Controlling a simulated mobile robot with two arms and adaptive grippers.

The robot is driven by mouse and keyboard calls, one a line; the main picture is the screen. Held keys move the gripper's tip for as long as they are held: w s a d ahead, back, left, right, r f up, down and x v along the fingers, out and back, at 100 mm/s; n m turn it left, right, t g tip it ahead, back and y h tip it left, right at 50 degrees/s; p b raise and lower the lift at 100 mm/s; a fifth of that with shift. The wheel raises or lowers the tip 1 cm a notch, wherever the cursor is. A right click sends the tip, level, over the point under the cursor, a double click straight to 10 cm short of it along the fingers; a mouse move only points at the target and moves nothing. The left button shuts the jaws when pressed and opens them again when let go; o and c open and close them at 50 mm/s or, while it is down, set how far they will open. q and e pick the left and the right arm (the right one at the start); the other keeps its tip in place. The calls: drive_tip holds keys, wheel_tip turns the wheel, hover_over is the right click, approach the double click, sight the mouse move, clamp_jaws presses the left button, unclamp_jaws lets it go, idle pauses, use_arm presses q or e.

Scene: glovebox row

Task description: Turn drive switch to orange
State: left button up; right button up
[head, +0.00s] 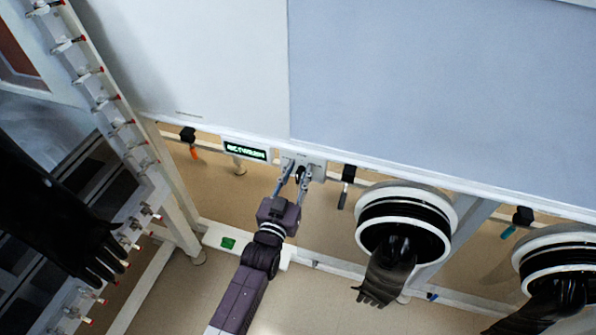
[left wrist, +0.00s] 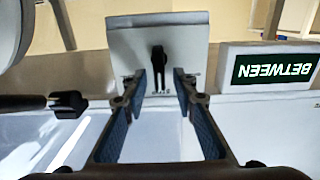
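The drive switch appears to be the small black knob (left wrist: 158,62) on a light grey plate (left wrist: 190,48), with small marks below it that are too small to read. In the head view the plate (head: 318,165) sits on the front rail, partly hidden by my left gripper. My left gripper (head: 299,178) is open, and its two fingertips (left wrist: 160,82) stand apart just in front of the knob, one on each side in the picture. I cannot tell whether they touch it. A display (left wrist: 272,70) beside the plate reads "BETWEEN", upside down in the wrist view. My right gripper is not in view.
Glove ports (head: 405,190) with black gloves hang at right. Another black glove (head: 60,220) and a white frame (head: 110,105) stand left.

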use_arm(q)
clamp_jaws()
drive_tip(key=shift+a+n, duration=0.3)
drive_tip(key=shift+n, duration=1)
drive_tip(key=shift+w+a+f+n, duration=0.1)
drive_tip(key=shift+a+n, duration=0.05)
drive_tip(key=shift+n, duration=0.6)
drive_tip(key=shift+w+a+f+n, duration=0.1)
drive_tip(key=shift+n, duration=0.65)
unclamp_jaws()
drive_tip(key=v, duration=1.2)
